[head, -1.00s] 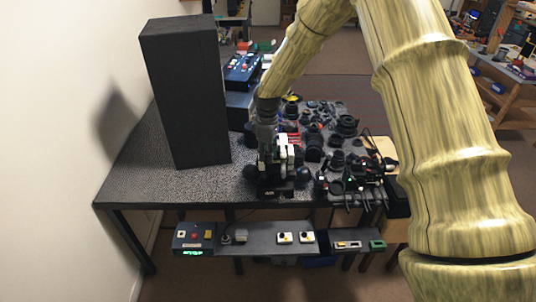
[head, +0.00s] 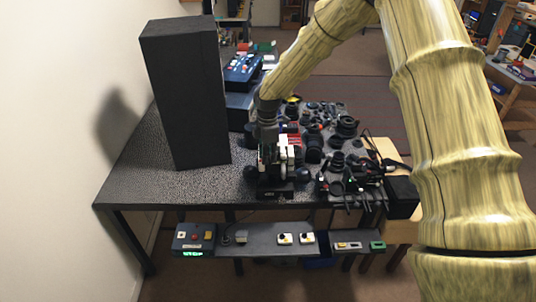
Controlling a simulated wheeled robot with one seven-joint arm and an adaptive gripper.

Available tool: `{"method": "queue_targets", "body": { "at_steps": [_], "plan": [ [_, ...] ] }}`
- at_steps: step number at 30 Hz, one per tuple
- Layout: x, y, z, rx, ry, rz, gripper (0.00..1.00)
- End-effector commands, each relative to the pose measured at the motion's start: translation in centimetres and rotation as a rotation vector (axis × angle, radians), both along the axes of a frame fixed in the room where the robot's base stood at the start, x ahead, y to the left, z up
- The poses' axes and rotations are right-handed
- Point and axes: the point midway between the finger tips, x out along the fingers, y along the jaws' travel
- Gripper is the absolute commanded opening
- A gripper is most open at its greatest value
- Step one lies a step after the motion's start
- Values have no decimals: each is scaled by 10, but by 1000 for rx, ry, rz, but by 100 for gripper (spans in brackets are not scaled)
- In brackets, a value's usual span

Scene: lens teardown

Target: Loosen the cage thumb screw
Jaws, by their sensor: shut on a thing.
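My gripper (head: 268,148) points down at the front of the grey speckled table, over a dark device with pale upright parts (head: 283,158). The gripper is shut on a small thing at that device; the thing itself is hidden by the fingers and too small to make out. I cannot pick out the cage or its thumb screw as separate parts. The device stands on a dark base (head: 276,189) close to the table's front edge.
A tall black box (head: 186,95) stands left of the gripper. Several dark lens parts (head: 338,142) crowd the table to the right, with cables near the front right. The table (head: 140,180) is bare at front left. A lower shelf (head: 262,240) holds small control boxes.

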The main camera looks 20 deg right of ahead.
Motion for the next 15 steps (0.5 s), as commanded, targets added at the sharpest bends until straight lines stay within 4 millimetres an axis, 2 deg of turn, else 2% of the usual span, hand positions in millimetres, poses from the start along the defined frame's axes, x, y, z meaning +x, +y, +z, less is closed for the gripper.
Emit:
{"method": "queue_targets", "body": {
  "at_steps": [13,14,15],
  "plan": [
    [0,1,0,1,0,10,0],
    [0,1,0,1,0,10,27],
    [0,1,-1,1,0,10,34]
  ]
}}
